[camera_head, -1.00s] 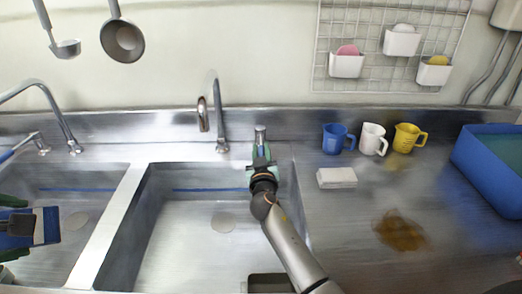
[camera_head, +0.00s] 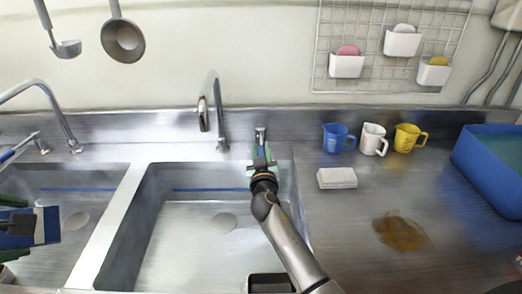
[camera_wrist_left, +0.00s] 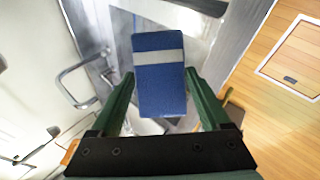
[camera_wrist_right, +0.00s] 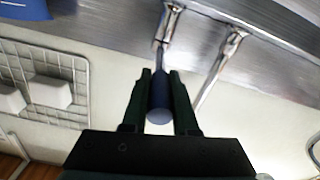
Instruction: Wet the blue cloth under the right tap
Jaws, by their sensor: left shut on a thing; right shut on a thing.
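The blue cloth (camera_head: 48,224), a folded block with a pale stripe in the left wrist view (camera_wrist_left: 160,88), is between the fingers of my left gripper (camera_head: 14,228), over the left basin. The right tap (camera_head: 219,115) stands behind the right basin, with its spout (camera_head: 203,114) over the back of it. No water stream shows clearly. My right gripper (camera_head: 262,163) is at the lever post (camera_head: 261,134) to the right of that tap. In the right wrist view its fingers are shut on a dark blue cylindrical handle (camera_wrist_right: 159,102).
The right basin (camera_head: 175,240) is empty, with a divider (camera_head: 112,220) on its left. The left tap (camera_head: 62,125) stands behind the left basin. On the right counter are a white folded cloth (camera_head: 337,178), several mugs (camera_head: 373,139), a brown spill (camera_head: 402,232) and a blue tub (camera_head: 485,170).

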